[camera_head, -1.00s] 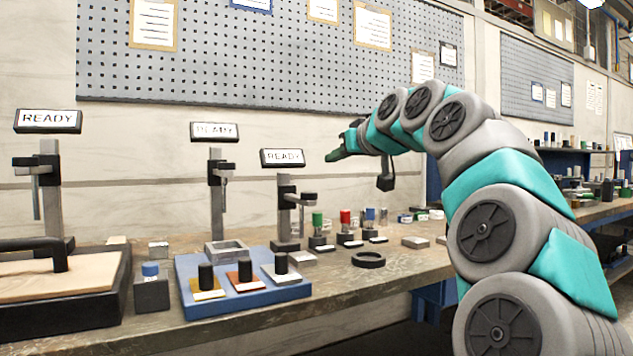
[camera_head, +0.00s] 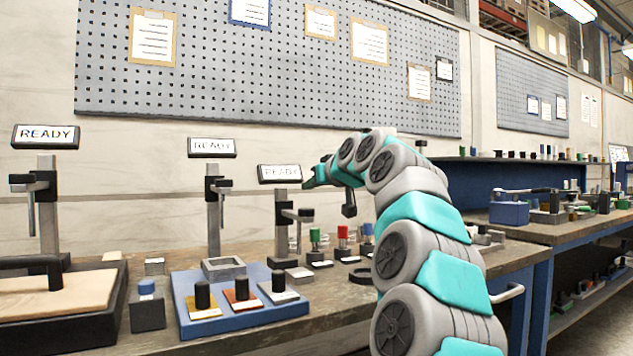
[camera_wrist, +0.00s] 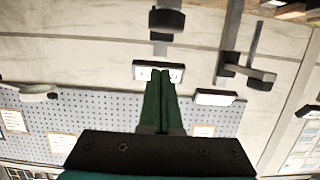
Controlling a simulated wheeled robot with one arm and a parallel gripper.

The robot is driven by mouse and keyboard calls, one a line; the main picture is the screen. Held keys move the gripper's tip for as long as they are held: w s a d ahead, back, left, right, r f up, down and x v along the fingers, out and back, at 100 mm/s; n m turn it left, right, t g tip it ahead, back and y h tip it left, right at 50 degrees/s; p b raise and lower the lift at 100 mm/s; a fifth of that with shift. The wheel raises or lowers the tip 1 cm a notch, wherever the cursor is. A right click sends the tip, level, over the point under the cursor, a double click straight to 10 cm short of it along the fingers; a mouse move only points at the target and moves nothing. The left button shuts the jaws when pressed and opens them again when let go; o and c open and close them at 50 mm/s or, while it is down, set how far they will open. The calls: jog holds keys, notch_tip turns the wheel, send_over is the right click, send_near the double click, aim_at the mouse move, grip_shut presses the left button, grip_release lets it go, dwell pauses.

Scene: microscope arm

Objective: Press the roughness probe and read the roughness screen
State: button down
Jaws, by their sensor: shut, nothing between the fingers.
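I cannot tell which is the roughness one. My green gripper (camera_head: 308,183) is shut and empty, in the air just right of the right screen. In the wrist view its fingertips (camera_wrist: 161,72) overlap a screen (camera_wrist: 145,72); contact cannot be told.
A blue tray (camera_head: 240,322) with several black-knobbed samples lies in front of the stands. A black-framed board (camera_head: 60,300) is at left, and a grey block (camera_head: 147,310) with a blue top beside it. Several coloured-top pieces stand right of the right stand. A pegboard (camera_head: 270,70) covers the wall.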

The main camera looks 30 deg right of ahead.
aim_at(310, 222)
notch_tip(310, 222, down, 4)
jog(key=shift+s+r, duration=0.1)
dwell(0.4)
notch_tip(310, 222, down, 6)
jog(key=b, duration=0.4)
jog(key=shift+r, duration=0.1)
dwell(0.3)
jog(key=shift+r+p, duration=0.3)
jog(key=shift+r, duration=0.15)
jog(key=s+r, duration=0.6)
jog(key=s, duration=0.4)
jog(key=shift+d+p, duration=0.15)
jog(key=shift+p, duration=0.25)
